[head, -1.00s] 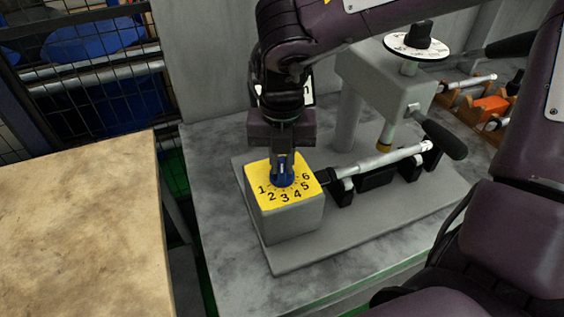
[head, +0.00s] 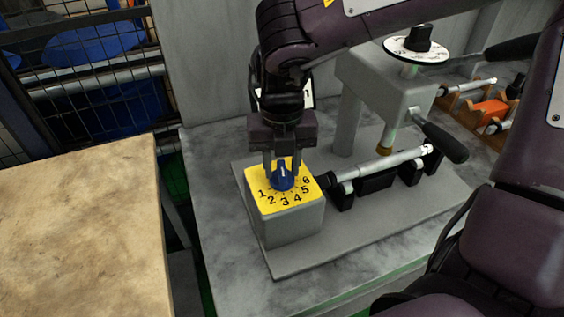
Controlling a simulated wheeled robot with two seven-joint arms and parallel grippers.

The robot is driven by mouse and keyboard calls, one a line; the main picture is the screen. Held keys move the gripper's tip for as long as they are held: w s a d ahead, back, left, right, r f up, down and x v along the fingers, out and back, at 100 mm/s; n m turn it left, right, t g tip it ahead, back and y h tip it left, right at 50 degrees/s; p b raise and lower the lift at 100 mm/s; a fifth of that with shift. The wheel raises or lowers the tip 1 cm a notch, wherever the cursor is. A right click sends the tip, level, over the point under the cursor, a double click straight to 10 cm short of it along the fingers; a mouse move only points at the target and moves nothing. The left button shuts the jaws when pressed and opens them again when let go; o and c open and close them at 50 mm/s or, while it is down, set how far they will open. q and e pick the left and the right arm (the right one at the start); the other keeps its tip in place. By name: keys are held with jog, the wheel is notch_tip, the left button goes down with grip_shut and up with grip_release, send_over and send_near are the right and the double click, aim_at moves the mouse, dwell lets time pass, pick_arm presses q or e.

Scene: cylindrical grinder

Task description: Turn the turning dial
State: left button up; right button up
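The turning dial (head: 283,181) is a blue knob with a white pointer line on a yellow numbered plate (head: 266,203) on top of a grey block. The numbers 1 to 6 show along its near side. The pointer line faces away, towards the back. My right gripper (head: 282,168) points down just above the dial, its two fingers spread apart on either side of the knob. The dial shows between the open fingers. My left gripper is out of view.
A grey grinder (head: 385,90) with a black-and-white disc (head: 417,45) on top stands behind right. A black handle (head: 444,142) and a metal rod (head: 385,160) lie right of the dial. A wooden table (head: 80,235) is at left.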

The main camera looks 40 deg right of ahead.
aim_at(282, 167)
notch_tip(282, 167, up, 8)
jog(key=shift+f, duration=0.1)
dwell(0.6)
dwell(0.4)
